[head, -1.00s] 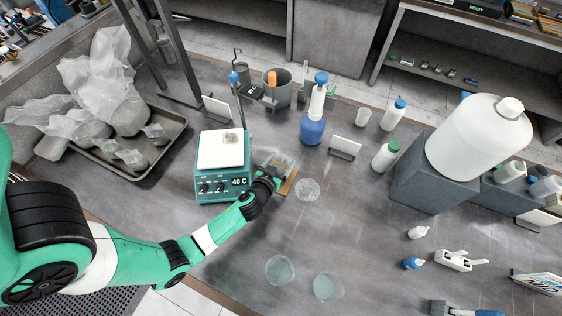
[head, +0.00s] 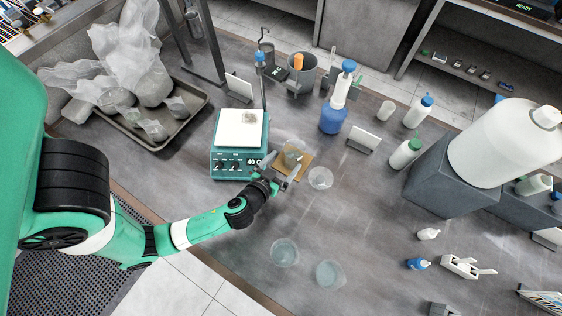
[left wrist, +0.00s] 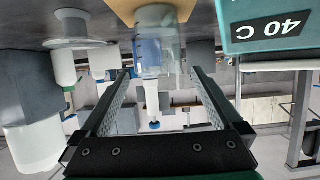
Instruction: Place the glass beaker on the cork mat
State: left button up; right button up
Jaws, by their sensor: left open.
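The clear glass beaker (head: 292,157) stands upright on the tan cork mat (head: 304,164), to the right of the hotplate. In the left wrist view, which is upside down, the beaker (left wrist: 153,52) has its base on the cork mat (left wrist: 122,8). My left gripper (head: 281,179) is open on the near side of the beaker. In the wrist view its fingers are spread wide, and the beaker shows beyond their tips with a gap on both sides. My right gripper is not in view.
The teal hotplate (head: 231,164) stands close left of the mat. A clear round glass piece (head: 320,178) lies close right. Two glass vessels (head: 284,252) (head: 329,273) stand nearer the front edge. A blue-based bottle (head: 334,118) stands behind.

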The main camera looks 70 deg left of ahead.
pick_arm(q)
jog(key=shift+v, duration=0.9)
jog(key=w+d+r+t+h, duration=0.1)
jog(key=w+d+r+t, duration=0.15)
jog(key=w+r, duration=0.55)
jog(key=w+d+r+m+t+h, duration=0.1)
jog(key=w+d+r+t, duration=0.3)
jog(key=r, duration=0.8)
jog(key=w+d+r+t+h, duration=0.1)
jog(key=w+r+t, duration=0.1)
jog(key=w+r, duration=0.7)
jog(key=s+d+r+m+t+h, duration=0.2)
jog(key=s+r+t, duration=0.1)
jog(key=r, duration=0.8)
jog(key=s+d+r+m+t+h, duration=0.3)
jog(key=s+r, duration=0.1)
jog(key=r, duration=0.7)
jog(key=s+d+r+m+t+h, duration=0.3)
jog(key=s+r, duration=0.1)
jog(key=r, duration=0.7)
jog(key=shift+d+r, duration=0.2)
jog(key=shift+r, duration=0.2)
